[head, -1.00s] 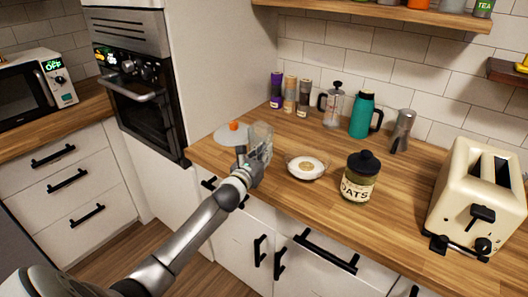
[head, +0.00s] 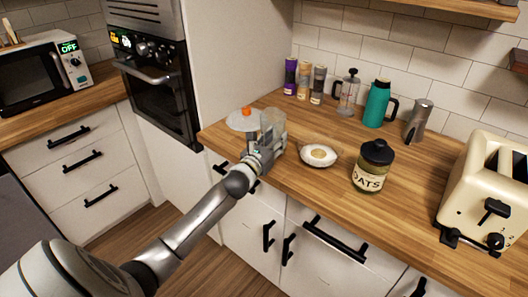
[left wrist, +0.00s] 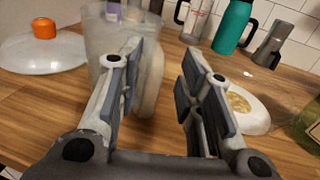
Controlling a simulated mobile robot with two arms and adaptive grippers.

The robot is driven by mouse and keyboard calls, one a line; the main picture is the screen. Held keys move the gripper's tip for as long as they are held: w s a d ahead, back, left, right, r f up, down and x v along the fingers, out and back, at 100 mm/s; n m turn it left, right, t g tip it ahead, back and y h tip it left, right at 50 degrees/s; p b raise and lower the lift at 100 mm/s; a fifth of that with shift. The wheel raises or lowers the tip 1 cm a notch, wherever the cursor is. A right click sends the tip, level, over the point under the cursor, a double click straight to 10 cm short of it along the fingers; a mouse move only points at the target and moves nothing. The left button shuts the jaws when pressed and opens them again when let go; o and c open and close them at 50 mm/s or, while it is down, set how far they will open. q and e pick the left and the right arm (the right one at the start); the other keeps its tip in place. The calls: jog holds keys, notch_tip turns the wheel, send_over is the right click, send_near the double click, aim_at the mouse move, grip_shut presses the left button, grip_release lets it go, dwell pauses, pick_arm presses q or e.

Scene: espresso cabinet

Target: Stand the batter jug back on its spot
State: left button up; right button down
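A clear, slightly cloudy jug (head: 273,121), which I take for the batter jug, stands upright near the counter's left front. It also shows in the left wrist view (left wrist: 112,35), partly behind my left finger. A pale upright part, apparently its handle (left wrist: 152,85), shows between the finger pads, nearer the left one. My left gripper (head: 272,143) is at the jug's near side. In the left wrist view its two fingers (left wrist: 162,58) are apart, with a wide gap to the right finger. I cannot tell whether they touch the jug. My right gripper is not in view.
A glass lid with an orange knob (head: 246,113) lies left of the jug. A white dish with yellowish contents (head: 319,155) and an oats jar (head: 373,168) stand to the right. A toaster (head: 490,195) is at far right. A teal flask (head: 377,103) stands behind.

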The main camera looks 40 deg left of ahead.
pick_arm(q)
jog(key=s+d+b, duration=0.1)
jog(key=s, duration=1)
jog(key=shift+d, duration=0.1)
jog(key=s+f+n+g, duration=0.2)
jog(key=f+n, duration=0.2)
jog(key=f, duration=0.6)
jog(key=s+a+f+n+g, duration=0.15)
jog(key=f+n, duration=0.25)
jog(key=f, duration=0.5)
jog(key=s+f+n+g, duration=0.3)
jog(key=f+n, duration=0.1)
jog(key=f, duration=0.6)
jog(key=s+d+f+n+g, duration=0.3)
jog(key=s+f+n, duration=0.4)
jog(key=f, duration=0.6)
jog(key=s+d+f+n+g, duration=0.2)
jog(key=s+d+f+n, duration=0.2)
jog(key=s, duration=0.7)
jog(key=s+d+f+n+g+h, duration=0.1)
jog(key=s+d+f+n+g, duration=0.2)
jog(key=s+d+f+n, duration=0.2)
jog(key=s+d+f+n+g+h, duration=0.1)
jog(key=s+d+f+n, duration=0.3)
jog(key=s+f, duration=0.6)
jog(key=s+g, duration=0.1)
jog(key=s, duration=0.7)
jog(key=shift+d, duration=0.35)
jog(key=shift+s, duration=0.1)
